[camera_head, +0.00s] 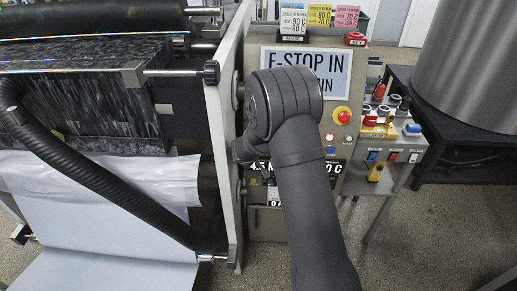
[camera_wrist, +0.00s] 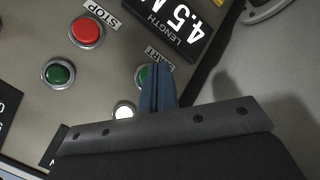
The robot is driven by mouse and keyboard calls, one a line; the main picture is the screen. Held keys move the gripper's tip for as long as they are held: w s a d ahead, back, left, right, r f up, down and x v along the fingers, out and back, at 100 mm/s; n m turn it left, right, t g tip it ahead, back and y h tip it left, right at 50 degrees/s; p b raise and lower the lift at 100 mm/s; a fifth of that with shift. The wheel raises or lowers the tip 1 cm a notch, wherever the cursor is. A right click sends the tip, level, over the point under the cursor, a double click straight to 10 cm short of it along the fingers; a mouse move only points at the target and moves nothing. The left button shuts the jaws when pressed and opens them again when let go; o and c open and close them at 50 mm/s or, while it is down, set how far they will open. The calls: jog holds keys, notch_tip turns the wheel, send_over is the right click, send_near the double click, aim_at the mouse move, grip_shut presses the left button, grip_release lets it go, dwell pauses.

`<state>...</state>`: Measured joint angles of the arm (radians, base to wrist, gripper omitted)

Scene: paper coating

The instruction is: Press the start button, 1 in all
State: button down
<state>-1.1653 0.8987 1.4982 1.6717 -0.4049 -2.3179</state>
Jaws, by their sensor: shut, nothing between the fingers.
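The start button (camera_wrist: 141,77) is green with a metal ring, on the grey control panel in the wrist view. Its label is partly covered and reads "ART". My gripper (camera_wrist: 156,75) is shut and empty, its blue-grey fingers pointing at the panel. The fingertips overlap the button and hide its right part. I cannot tell whether they touch it. In the head view my arm covers the gripper and this part of the panel (camera_head: 262,226).
In the wrist view, a red STOP button (camera_wrist: 87,32), another green button (camera_wrist: 58,73) and a lit white button (camera_wrist: 124,111) are near. A LENGTH display (camera_wrist: 183,22) is above. In the head view, a red emergency button (camera_head: 342,115) is right of my arm, and the coating machine's side plate (camera_head: 226,130) is left.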

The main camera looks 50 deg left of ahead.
dwell(0.5)
jog(key=shift+w+a, duration=0.3)
jog(key=shift+w, duration=0.05)
jog(key=shift+w+a, duration=0.25)
dwell(0.6)
dwell(0.4)
jog(key=shift+s+d, duration=0.55)
jog(key=shift+s+d, duration=0.1)
jog(key=shift+s+d, duration=1.7)
jog(key=shift+w+a, duration=0.1)
